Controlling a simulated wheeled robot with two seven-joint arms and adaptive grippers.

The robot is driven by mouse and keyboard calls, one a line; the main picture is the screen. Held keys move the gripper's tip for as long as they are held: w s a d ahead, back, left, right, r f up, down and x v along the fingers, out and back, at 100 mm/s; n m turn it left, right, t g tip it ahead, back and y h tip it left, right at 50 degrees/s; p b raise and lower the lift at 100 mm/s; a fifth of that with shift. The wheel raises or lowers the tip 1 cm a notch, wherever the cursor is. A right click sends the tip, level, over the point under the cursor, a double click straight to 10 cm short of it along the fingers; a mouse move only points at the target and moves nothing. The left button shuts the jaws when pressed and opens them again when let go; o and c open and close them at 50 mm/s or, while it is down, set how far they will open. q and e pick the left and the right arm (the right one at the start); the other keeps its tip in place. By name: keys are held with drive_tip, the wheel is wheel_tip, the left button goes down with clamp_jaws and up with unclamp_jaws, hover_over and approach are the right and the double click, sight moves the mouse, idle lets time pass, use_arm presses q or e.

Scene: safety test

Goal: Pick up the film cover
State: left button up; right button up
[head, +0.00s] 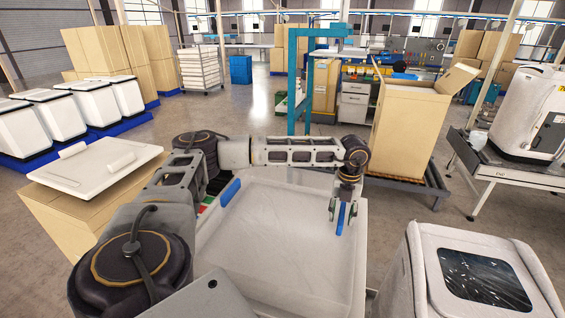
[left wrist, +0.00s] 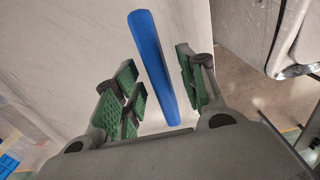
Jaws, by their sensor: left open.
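A pale, wrinkled film cover (head: 275,235) lies over a large box-shaped thing in front of me, with a blue strip (head: 230,192) on its left edge and another blue strip (head: 341,215) toward its right side. My left gripper (head: 342,207) reaches across to that right strip, fingers pointing down. In the left wrist view the same blue strip (left wrist: 153,66) stands between the green-padded fingers of my left gripper (left wrist: 162,88). The fingers are open, with a gap on each side of the strip. My right gripper is not in view.
A white appliance with a dark window (head: 485,280) stands close at the right. A cardboard box with a white lid (head: 95,168) is at the left.

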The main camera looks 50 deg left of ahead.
use_arm(q)
drive_tip(key=shift+f, duration=0.1)
drive_tip(key=shift+c, duration=0.3)
clamp_jaws()
